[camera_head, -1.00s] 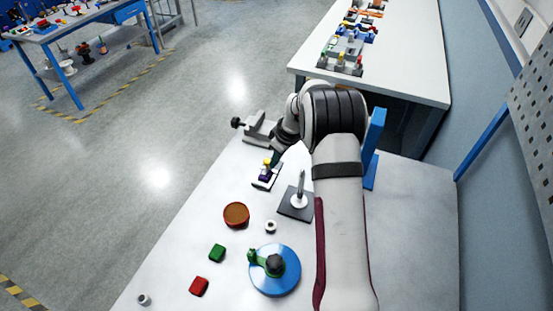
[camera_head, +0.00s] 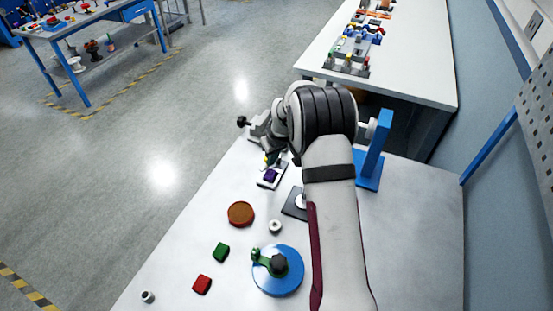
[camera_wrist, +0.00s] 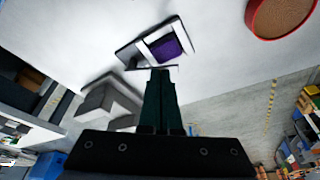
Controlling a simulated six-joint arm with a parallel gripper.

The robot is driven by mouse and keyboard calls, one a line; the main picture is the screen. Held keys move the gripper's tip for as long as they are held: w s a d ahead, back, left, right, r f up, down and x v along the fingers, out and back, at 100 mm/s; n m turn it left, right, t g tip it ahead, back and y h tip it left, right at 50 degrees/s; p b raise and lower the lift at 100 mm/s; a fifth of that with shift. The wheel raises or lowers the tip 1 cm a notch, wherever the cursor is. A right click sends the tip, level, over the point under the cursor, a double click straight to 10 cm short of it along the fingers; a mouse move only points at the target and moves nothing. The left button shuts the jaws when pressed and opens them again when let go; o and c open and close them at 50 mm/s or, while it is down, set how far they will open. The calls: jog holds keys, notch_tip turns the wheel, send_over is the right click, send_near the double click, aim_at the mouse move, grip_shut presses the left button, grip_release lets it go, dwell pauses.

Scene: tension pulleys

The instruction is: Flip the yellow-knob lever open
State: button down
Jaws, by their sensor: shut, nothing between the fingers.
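The lever device is a small white base plate (camera_head: 279,171) with a purple block (camera_head: 270,175), on the white table beyond the red-rimmed brown dish. A small bit of the yellow knob (camera_head: 266,160) shows at its far end, beside my fingers. My gripper (camera_head: 274,158) is shut and empty at that far end; touching or apart cannot be told. In the wrist view the dark green fingers (camera_wrist: 160,75) are together, their tips just beside the plate near the purple block (camera_wrist: 166,47). The yellow knob cannot be made out there, and the lever's angle is unclear.
A grey vise-like block (camera_head: 260,128) stands just beyond the lever. A blue upright stand (camera_head: 373,150) is right of my arm. The brown dish (camera_head: 241,214), a blue disc (camera_head: 291,278), and green (camera_head: 221,252) and red blocks (camera_head: 202,285) lie nearer. The table's left edge is close.

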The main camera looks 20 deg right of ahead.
jog(key=m, duration=0.1)
jog(key=w+a+m+h, duration=0.1)
jog(key=m, duration=0.1)
jog(key=w+m, duration=0.1)
jog(key=m, duration=0.1)
jog(key=shift+w+a+h, duration=0.2)
jog(key=shift+a+h, duration=0.2)
jog(key=m, duration=0.1)
jog(key=w+m, duration=0.1)
jog(key=m, duration=0.1)
jog(key=shift+w+a+m+g+h, duration=0.2)
jog(key=shift+w+m+g+h, duration=0.1)
jog(key=shift+h, duration=0.1)
jog(key=shift+w+m+h, duration=0.3)
jog(key=shift+w+m, duration=0.3)
jog(key=shift+m, duration=0.6)
jog(key=shift+g, duration=0.3)
jog(key=s+a, duration=0.2)
jog(key=shift+s+a+r, duration=0.35)
jog(key=shift+r, duration=0.05)
jog(key=v, duration=1)
